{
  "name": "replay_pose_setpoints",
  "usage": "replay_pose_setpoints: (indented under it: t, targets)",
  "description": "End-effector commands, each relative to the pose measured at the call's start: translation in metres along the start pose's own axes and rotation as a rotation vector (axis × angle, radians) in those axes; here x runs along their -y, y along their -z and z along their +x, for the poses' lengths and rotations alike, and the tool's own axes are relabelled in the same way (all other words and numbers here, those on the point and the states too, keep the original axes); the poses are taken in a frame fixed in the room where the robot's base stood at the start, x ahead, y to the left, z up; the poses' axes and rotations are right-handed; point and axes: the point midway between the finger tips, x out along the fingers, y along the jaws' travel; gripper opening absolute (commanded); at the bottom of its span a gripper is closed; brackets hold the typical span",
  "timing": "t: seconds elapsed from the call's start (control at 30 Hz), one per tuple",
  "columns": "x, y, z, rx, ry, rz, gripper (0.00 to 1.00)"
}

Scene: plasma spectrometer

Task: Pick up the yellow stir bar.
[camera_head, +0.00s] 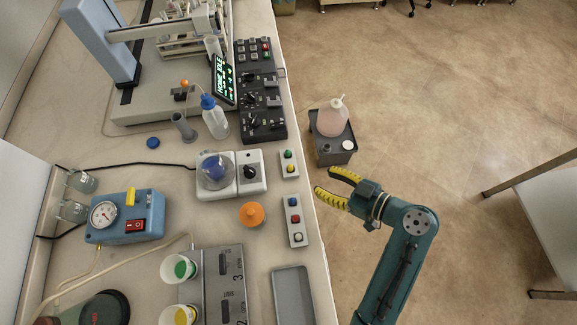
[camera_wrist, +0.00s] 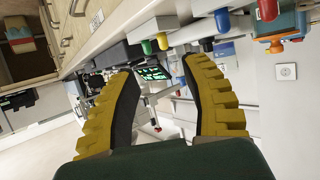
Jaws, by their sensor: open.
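No separate yellow stir bar can be made out for certain. In the head view, a small upright yellow piece (camera_head: 130,197) sits on the blue gauge box (camera_head: 125,217), and a white cup with a yellow inside (camera_head: 181,314) is at the bottom edge. I cannot tell whether either is or holds the stir bar. My gripper (camera_head: 325,180), with yellow ribbed fingers, is open and empty. It is over the floor side of the bench's right edge, well to the right of both yellow items. In the wrist view its fingers (camera_wrist: 160,68) are spread with nothing between them.
Button boxes (camera_head: 295,220) line the bench edge near my gripper. A grey tray (camera_head: 292,296), an orange knob-like piece (camera_head: 252,214), a stirrer with a round flask (camera_head: 215,171) and a wash bottle (camera_head: 214,118) stand on the bench. A pinkish bottle (camera_head: 331,118) stands beyond the edge.

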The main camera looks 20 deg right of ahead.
Motion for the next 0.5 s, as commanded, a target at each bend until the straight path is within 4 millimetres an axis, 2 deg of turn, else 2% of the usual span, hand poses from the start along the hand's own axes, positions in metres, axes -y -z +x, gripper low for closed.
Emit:
replay_pose_setpoints:
  t: [0.03, 0.2, 0.37, 0.5]
  targets:
    - [0.001, 0.000, 0.014, 0.001, 0.005, -0.003, 0.47]
    - [0.001, 0.001, 0.051, 0.001, 0.003, -0.003, 0.47]
    - [0.000, 0.002, 0.068, 0.001, 0.000, -0.002, 0.47]
    - [0.004, 0.009, 0.089, 0.001, 0.003, -0.003, 0.47]
